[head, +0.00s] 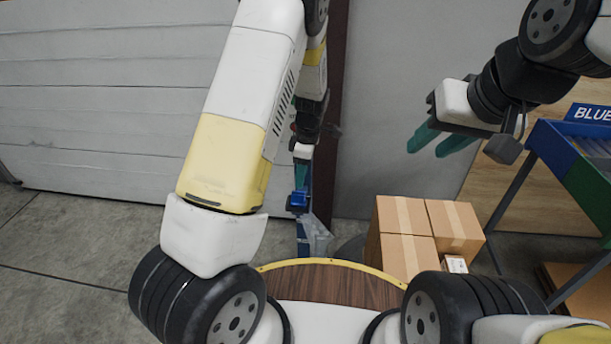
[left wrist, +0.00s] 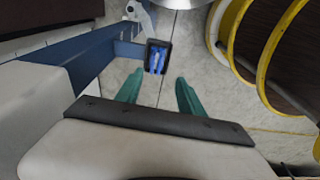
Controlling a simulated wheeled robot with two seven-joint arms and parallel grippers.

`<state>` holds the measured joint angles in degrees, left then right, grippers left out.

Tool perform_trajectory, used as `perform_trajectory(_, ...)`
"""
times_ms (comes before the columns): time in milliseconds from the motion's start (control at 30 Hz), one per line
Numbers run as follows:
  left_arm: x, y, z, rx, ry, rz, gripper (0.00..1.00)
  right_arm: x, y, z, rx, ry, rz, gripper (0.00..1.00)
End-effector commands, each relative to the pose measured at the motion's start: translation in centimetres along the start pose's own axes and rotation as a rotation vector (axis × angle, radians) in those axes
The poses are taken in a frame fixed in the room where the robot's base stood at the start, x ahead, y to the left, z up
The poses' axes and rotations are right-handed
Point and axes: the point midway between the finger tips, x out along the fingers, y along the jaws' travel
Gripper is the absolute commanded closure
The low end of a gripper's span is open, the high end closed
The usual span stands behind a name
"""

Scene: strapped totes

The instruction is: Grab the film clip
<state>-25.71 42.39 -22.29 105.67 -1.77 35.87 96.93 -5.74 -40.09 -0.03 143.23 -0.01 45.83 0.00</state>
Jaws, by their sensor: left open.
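A small blue piece, which looks like the film clip (left wrist: 157,60), sits in a dark rectangular holder at the end of a blue bar (left wrist: 75,60) in the left wrist view. In the head view a blue piece (head: 298,201), likely the same clip, shows on a blue post below my left arm. My left gripper (left wrist: 159,90) is open, with its green fingers apart and empty; in the picture the clip lies just above the gap between them.
Cardboard boxes (head: 410,218) are stacked right of the post. A blue and green rack (head: 560,150) stands at the far right. Clear crumpled film (head: 317,236) hangs below the blue piece. A yellow-edged round wooden top (head: 325,280) is close in front.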

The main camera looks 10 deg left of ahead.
Motion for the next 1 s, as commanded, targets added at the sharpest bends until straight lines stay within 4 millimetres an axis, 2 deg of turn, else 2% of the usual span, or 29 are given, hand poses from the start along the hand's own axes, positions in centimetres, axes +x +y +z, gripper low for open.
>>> perform_trajectory(100,1.6,0.3,0.1,-0.042,0.026,-0.011,0.55,0.0,0.0,0.0,0.0,0.0,0.0,0.64)
perform_trajectory(533,5.7,0.2,-0.1,-0.058,0.033,-0.017,0.55,0.0,0.0,0.0,0.0,0.0,0.0,0.64)
perform_trajectory(767,9.1,0.2,-0.4,-0.058,0.033,-0.016,0.55,0.0,0.0,0.0,0.0,0.0,0.0,0.64)
perform_trajectory(1000,9.5,0.2,-0.3,-0.057,0.032,-0.013,0.55,0.0,0.0,0.0,0.0,0.0,0.0,0.64)
